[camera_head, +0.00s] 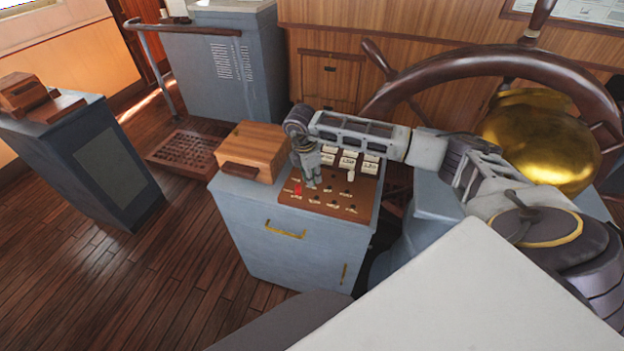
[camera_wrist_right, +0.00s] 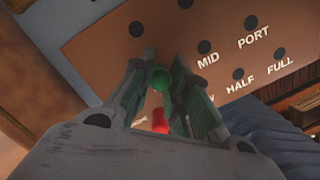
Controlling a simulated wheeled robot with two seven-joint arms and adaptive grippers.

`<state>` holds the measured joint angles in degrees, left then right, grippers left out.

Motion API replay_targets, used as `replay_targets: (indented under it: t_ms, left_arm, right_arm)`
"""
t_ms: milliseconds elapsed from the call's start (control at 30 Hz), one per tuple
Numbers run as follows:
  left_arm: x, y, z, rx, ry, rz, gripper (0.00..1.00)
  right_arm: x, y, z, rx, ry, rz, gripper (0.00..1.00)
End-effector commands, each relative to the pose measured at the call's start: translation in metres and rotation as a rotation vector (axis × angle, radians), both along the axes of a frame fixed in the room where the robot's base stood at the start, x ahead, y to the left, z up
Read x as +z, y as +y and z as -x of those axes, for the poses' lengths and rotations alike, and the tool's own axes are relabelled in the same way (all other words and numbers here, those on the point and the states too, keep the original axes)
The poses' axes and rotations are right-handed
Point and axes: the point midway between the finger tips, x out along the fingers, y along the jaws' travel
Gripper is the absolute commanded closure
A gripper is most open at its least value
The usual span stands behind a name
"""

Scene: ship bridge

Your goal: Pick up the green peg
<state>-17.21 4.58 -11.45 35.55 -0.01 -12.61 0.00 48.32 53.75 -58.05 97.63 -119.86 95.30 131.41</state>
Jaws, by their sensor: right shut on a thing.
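The green peg (camera_wrist_right: 161,79) shows in the right wrist view as a round green top between the two fingertips of my right gripper (camera_wrist_right: 163,68). The gripper is shut on it. In the head view my right gripper (camera_head: 312,182) points down over the brown labelled peg board (camera_head: 365,190), and the green peg is hidden by the fingers. I cannot tell whether the peg's lower end is in a hole. A red peg (camera_head: 297,190) stands at the left of the board; it also shows in the wrist view (camera_wrist_right: 159,121), behind the fingers. My left gripper is out of view.
The board lies on a grey cabinet (camera_head: 300,262) with a brass handle. A wooden box (camera_head: 262,141) stands left of the board, close to my gripper. White label blocks (camera_head: 348,160) line the board's back. A large ship's wheel (camera_head: 430,75) stands at the right.

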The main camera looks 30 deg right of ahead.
Motion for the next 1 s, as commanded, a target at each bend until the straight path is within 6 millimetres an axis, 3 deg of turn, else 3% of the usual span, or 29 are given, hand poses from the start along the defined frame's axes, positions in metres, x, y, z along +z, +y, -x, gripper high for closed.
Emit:
replay_targets:
  t_ms: [367, 800, 1000]
  left_arm:
    - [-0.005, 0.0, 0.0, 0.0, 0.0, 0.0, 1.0]
    - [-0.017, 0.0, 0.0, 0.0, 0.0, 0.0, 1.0]
    - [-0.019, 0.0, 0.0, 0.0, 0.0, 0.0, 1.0]
  right_arm:
    - [0.019, 0.0, -0.001, 0.0, -0.002, 0.0, 0.92]
    - [0.081, 0.0, -0.001, 0.0, -0.002, 0.0, 0.92]
    - [0.097, 0.0, 0.0, 0.0, -0.001, 0.0, 0.92]
